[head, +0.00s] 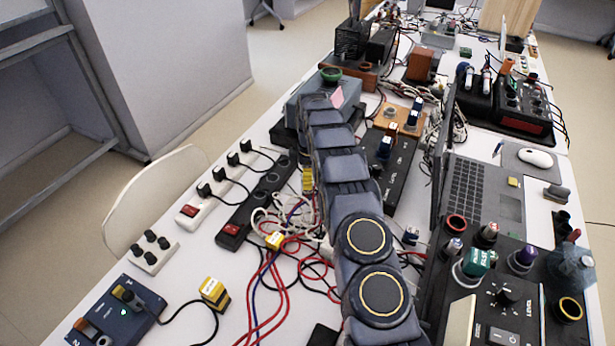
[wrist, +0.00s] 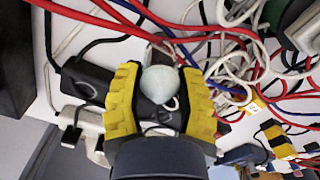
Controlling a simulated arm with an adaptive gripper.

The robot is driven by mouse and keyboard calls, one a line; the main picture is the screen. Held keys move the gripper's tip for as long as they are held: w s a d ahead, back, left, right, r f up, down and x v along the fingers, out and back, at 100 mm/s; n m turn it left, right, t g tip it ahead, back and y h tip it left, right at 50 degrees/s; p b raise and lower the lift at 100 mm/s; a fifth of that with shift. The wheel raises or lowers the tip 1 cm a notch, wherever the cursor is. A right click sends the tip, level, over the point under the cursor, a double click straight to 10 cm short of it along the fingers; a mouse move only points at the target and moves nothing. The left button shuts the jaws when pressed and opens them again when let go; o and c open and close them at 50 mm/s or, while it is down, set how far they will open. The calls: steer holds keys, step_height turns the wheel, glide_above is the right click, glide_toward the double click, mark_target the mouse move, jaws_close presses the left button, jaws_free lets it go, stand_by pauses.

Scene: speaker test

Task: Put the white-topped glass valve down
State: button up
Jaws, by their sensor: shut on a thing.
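The white-topped glass valve (wrist: 158,84) shows in the wrist view as a pale, rounded top between the yellow pads of my gripper (wrist: 160,98). My gripper is shut on it. The lower part of the valve is hidden, and I cannot tell whether it touches the table. In the head view my arm reaches away over the table and hides the valve. A ridged yellow piece (head: 308,180) beside the arm there looks like part of my gripper.
Red, blue and white cables (wrist: 235,85) tangle close around my gripper. Black and white power strips (head: 262,195) lie to the left in the head view. An open laptop (head: 470,195) and a black knob panel (head: 500,310) stand to the right. Bare white table (head: 185,265) shows at front left.

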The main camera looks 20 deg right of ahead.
steer(key=shift+f, duration=0.15)
steer(key=o, duration=1)
steer(key=shift+r, duration=0.2)
